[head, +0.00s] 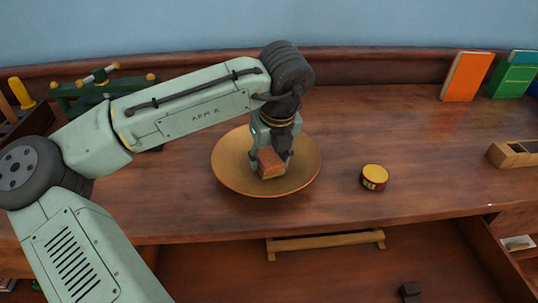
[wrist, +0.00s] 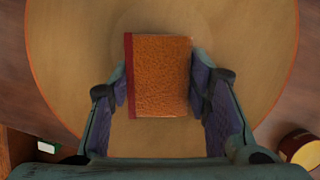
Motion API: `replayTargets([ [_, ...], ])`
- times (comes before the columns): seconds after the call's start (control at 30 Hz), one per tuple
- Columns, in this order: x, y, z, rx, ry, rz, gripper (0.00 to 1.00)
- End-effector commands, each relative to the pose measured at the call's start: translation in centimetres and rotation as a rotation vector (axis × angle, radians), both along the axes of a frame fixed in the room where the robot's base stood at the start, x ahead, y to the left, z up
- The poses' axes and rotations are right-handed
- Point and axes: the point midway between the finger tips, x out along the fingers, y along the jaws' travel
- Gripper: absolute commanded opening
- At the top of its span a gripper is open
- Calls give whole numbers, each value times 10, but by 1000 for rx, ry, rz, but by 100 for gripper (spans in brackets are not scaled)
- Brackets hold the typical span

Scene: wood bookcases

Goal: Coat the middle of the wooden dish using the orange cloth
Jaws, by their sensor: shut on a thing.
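The wooden dish (head: 231,180) is round, shallow and light brown, and stands on the wooden worktop. It fills much of the wrist view (wrist: 62,60). The orange cloth (head: 271,161) is a folded block over the middle of the dish. In the wrist view the cloth (wrist: 160,78) shows a rough orange face with a dark red edge on the left. My gripper (head: 271,166) points down over the dish and is shut on the cloth, with one finger on each side of it (wrist: 158,92). I cannot tell whether the cloth touches the dish.
A small yellow-lidded tin (head: 374,177) stands right of the dish. An orange book (head: 466,76) and a green book (head: 511,80) stand at the back right. A wooden box (head: 513,154) sits at the right. A green clamp-like tool (head: 75,92) is behind my arm. An open drawer (head: 330,278) lies below the front edge.

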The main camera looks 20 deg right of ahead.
Motion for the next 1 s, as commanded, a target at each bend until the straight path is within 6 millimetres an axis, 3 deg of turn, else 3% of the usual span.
replayTargets([
  [0.27, 3, -1, 0, -1, 1, -1, 22],
  [0.7, 34, -10, 2, -1, 1, 0, 22],
  [1.0, 27, -8, -1, 0, 1, -2, 22],
])
